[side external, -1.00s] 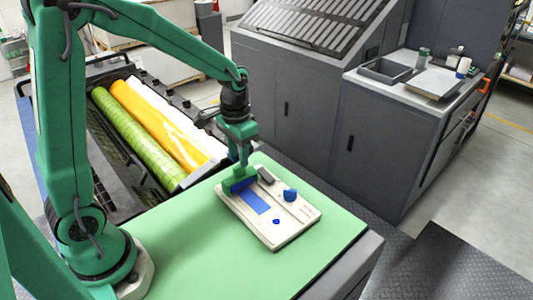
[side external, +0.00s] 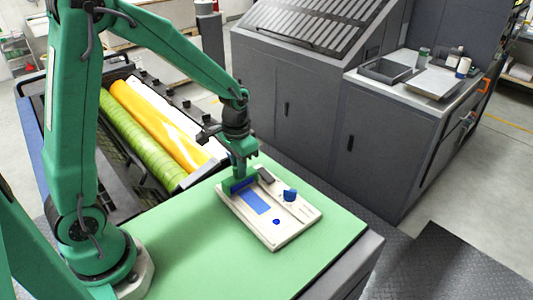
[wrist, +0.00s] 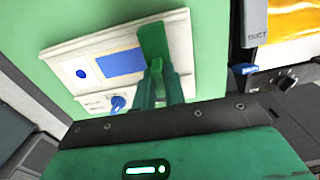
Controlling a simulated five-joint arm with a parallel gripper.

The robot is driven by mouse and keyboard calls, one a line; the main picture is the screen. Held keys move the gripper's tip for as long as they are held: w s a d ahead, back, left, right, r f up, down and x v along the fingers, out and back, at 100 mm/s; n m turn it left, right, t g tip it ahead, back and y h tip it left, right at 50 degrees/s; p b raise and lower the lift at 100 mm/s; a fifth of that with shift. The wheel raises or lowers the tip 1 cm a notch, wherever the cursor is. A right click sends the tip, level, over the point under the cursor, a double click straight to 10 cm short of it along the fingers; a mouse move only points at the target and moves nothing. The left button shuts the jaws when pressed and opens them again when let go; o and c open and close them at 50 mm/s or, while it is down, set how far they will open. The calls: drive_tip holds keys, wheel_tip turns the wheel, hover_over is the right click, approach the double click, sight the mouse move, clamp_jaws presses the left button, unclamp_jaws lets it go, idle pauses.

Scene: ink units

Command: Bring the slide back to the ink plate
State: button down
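The ink plate (side external: 257,203) is a blue rectangle set in a pale board on the green table; it also shows in the wrist view (wrist: 120,62). What I take to be the slide is a green bar (wrist: 153,42) standing across the end of the blue rectangle, at the board's far left end in the side view. A dark blue strip (side external: 243,185) runs along its foot. My gripper (wrist: 165,75) points down, with its fingers close together at the bar. They seem shut on it, though the contact is partly hidden.
The board (side external: 275,240) also carries a blue spot (side external: 276,222), a blue knob (side external: 290,195) and a dark block (side external: 265,175). The machine with green and yellow rollers (side external: 150,110) lies just beyond the board's far left end. The table's near side (side external: 220,260) is clear.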

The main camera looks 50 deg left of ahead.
drive_tip(key=d, duration=1.2)
drive_tip(key=s+d, duration=0.1)
drive_tip(key=d, duration=0.5)
drive_tip(key=shift+d, duration=0.25)
drive_tip(key=c, duration=1.5)
unclamp_jaws()
drive_tip(key=shift+o, duration=0.2)
drive_tip(key=shift+r, duration=0.1)
wheel_tip(320, 180, up, 8)
drive_tip(key=shift+a, duration=0.1)
